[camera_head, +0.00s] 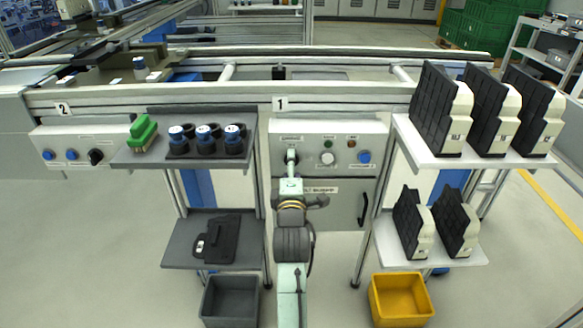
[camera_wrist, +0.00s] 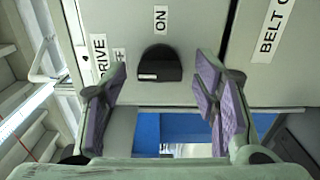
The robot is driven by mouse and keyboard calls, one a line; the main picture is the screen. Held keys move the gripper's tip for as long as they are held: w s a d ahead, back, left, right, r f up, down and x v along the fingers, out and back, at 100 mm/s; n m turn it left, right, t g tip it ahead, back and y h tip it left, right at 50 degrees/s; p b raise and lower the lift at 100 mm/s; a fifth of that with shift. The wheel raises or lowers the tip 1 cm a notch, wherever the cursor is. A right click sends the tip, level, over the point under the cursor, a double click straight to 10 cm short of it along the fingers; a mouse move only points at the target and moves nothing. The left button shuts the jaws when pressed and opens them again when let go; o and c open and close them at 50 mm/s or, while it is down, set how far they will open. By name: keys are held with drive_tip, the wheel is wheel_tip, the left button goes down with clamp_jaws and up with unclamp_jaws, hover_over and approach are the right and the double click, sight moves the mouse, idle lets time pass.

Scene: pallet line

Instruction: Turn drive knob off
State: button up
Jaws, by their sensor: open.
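The drive knob (camera_wrist: 160,66) is a black rounded knob on the pale panel in the wrist view, with a small white mark at its lower left. An ON label (camera_wrist: 161,19) is above it in that picture, and a DRIVE label (camera_wrist: 100,57) with a partly hidden OFF label is to its left. My gripper (camera_wrist: 163,82) is open, its purple-padded fingers on either side of the knob, with visible gaps and nothing held. In the head view my gripper (camera_head: 291,160) is at control panel 1 (camera_head: 325,130) and covers the knob.
A white shelf (camera_head: 455,160) with black-and-white parts is at the right.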

drive_tip(key=s, duration=1.1)
drive_tip(key=shift+s, duration=0.3)
